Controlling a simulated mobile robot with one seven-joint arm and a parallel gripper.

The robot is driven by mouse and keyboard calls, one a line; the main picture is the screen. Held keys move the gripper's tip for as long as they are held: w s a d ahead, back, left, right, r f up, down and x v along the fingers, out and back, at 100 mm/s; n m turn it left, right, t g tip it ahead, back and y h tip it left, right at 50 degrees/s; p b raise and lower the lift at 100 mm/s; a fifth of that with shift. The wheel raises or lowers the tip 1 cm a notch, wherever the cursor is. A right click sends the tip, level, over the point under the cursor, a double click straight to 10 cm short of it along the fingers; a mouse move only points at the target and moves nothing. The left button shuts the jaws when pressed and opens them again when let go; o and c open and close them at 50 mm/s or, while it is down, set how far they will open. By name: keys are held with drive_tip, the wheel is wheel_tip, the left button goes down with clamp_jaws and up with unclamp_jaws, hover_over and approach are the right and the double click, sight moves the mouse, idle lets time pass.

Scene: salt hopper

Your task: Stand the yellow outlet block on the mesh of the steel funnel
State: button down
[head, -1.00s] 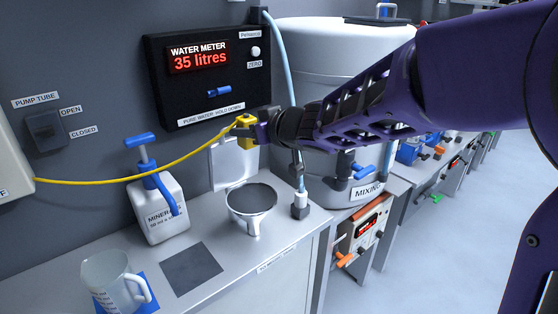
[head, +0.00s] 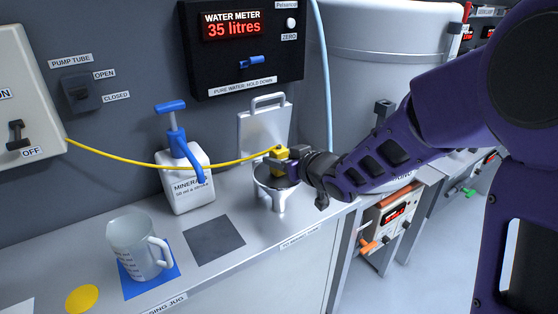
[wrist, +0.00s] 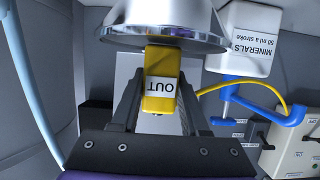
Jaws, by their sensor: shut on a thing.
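The yellow outlet block (head: 279,152) is held in my gripper (head: 286,157) at the back of the steel funnel's (head: 272,198) rim. A yellow tube runs from the block to the left. In the wrist view the block (wrist: 160,90), labelled OUT, sits between the two fingers of my gripper (wrist: 160,100), and its far end meets the outline of the funnel (wrist: 165,38). I cannot tell whether the block touches the funnel. The funnel stands on the bench, its mouth partly covered by my gripper. The mesh is hardly visible.
A white minerals bottle (head: 190,190) with a blue pump stands left of the funnel. A clear jug (head: 133,250) stands on a blue mat. A dark square (head: 215,240) lies between. A metal plate with a handle (head: 263,128) stands behind; a large tank (head: 375,70) is at right.

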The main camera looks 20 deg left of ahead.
drive_tip(key=shift+f, duration=0.15)
drive_tip(key=shift+c, duration=2)
unclamp_jaws()
drive_tip(key=shift+r, duration=0.3)
drive_tip(key=p+v, duration=0.2)
drive_tip(key=v, duration=1)
drive_tip(key=shift+w+d+f, duration=0.1)
